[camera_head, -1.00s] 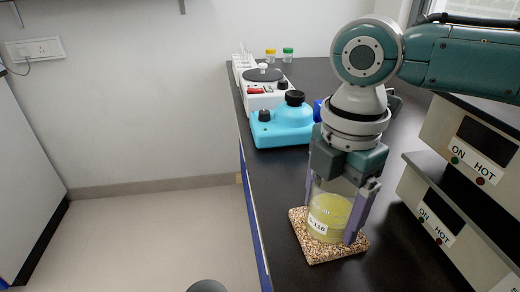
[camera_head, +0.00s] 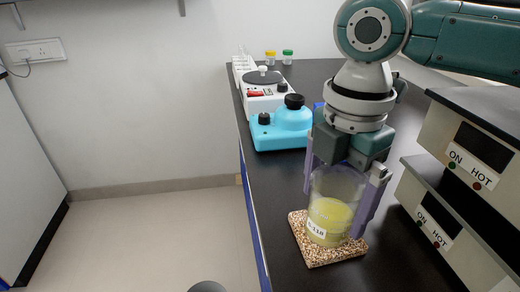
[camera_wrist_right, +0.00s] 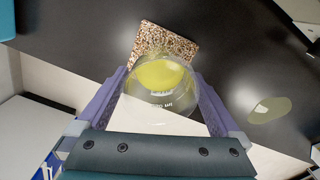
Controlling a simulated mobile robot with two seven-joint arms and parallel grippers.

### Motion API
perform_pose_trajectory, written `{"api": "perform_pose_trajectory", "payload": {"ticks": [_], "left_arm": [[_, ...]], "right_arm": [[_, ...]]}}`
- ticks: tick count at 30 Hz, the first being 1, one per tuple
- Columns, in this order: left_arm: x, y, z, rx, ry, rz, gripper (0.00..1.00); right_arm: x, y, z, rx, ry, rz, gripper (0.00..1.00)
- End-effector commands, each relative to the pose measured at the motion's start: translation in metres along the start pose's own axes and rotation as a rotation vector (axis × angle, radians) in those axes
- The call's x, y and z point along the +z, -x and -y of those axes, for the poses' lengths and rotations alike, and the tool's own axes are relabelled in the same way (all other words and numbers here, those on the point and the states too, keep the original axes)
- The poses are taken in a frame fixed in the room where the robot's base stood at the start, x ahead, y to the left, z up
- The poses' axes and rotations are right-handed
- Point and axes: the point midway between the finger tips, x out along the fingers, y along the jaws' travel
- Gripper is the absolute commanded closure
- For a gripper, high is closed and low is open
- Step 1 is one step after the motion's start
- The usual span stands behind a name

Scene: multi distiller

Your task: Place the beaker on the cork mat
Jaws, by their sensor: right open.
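The beaker (camera_head: 328,212) is clear glass with yellow-green liquid and a white label. It stands upright on the speckled cork mat (camera_head: 318,253) near the bench's left edge. My right gripper (camera_head: 336,200) is open, its purple fingers on either side of the beaker's upper part. In the right wrist view the beaker (camera_wrist_right: 160,88) lies between the two fingers (camera_wrist_right: 160,98), with the cork mat (camera_wrist_right: 178,42) beyond it. My left gripper is not in view.
Two small capped vials (camera_head: 288,57) are farther back. Grey units (camera_head: 470,160) labelled ON and HOT stand close on the right.

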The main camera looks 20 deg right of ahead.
Motion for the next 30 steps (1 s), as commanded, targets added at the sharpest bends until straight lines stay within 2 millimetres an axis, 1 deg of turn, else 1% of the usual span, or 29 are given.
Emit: {"api": "perform_pose_trajectory", "payload": {"ticks": [1, 6, 9, 12, 16, 26, 29, 30], "left_arm": [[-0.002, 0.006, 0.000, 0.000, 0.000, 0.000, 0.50], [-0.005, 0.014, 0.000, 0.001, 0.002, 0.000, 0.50], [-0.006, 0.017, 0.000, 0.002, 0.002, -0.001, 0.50], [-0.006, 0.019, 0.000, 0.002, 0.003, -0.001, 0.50], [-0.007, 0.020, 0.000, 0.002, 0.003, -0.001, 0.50], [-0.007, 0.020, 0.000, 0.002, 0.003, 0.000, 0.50], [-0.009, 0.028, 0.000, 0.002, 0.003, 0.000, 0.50], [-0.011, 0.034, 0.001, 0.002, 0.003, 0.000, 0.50]], "right_arm": [[0.000, 0.016, -0.002, 0.006, 0.001, -0.001, 0.00], [0.000, 0.055, -0.001, 0.005, 0.000, -0.001, 0.00], [0.000, 0.072, -0.001, 0.003, 0.001, -0.001, 0.00], [0.000, 0.085, -0.001, 0.003, -0.001, -0.001, 0.00], [0.000, 0.092, 0.000, 0.000, -0.001, -0.001, 0.00], [-0.001, 0.092, 0.000, 0.000, -0.001, -0.003, 0.00], [-0.012, 0.092, 0.003, 0.009, -0.014, -0.016, 0.00], [-0.021, 0.091, 0.006, 0.017, -0.026, -0.027, 0.00]]}}
